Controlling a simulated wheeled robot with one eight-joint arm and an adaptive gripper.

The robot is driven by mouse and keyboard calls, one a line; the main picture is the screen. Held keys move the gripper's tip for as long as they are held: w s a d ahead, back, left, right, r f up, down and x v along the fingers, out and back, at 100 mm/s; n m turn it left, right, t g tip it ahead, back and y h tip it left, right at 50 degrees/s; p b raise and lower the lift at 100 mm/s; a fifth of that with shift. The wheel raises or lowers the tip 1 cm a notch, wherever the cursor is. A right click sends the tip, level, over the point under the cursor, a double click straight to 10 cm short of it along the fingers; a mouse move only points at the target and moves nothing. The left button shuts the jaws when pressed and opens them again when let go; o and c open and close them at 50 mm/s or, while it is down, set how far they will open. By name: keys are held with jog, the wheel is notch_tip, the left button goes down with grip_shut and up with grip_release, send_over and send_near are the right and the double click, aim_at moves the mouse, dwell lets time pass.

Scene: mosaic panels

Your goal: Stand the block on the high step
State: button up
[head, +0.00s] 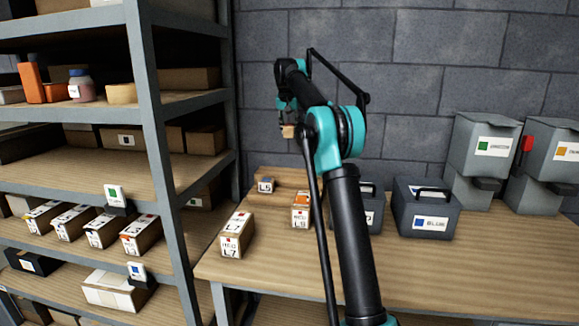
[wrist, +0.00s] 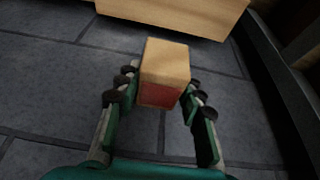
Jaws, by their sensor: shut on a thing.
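A small tan wooden block (wrist: 165,62) with a reddish face is held between the fingers of my gripper (wrist: 156,98) in the wrist view. In the head view the block (head: 287,132) hangs from my gripper (head: 286,117), high above the back left of the table and in front of the wall. A plain light-brown raised shape (head: 268,173) stands at the table's back left, below the gripper; I cannot tell whether it is the high step. A wooden surface (wrist: 180,14) shows at the top of the wrist view, apart from the block.
Grey toolboxes (head: 426,208) and bins (head: 480,150) are to the right. A loaded shelf rack (head: 155,120) rises at the left.

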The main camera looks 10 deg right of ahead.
aim_at(290, 171)
notch_tip(290, 171, down, 16)
jog(key=shift+f, duration=0.1)
dwell(0.4)
jog(key=o, duration=1.2)
jog(key=v, duration=1.2)
jog(key=shift+s, duration=0.1)
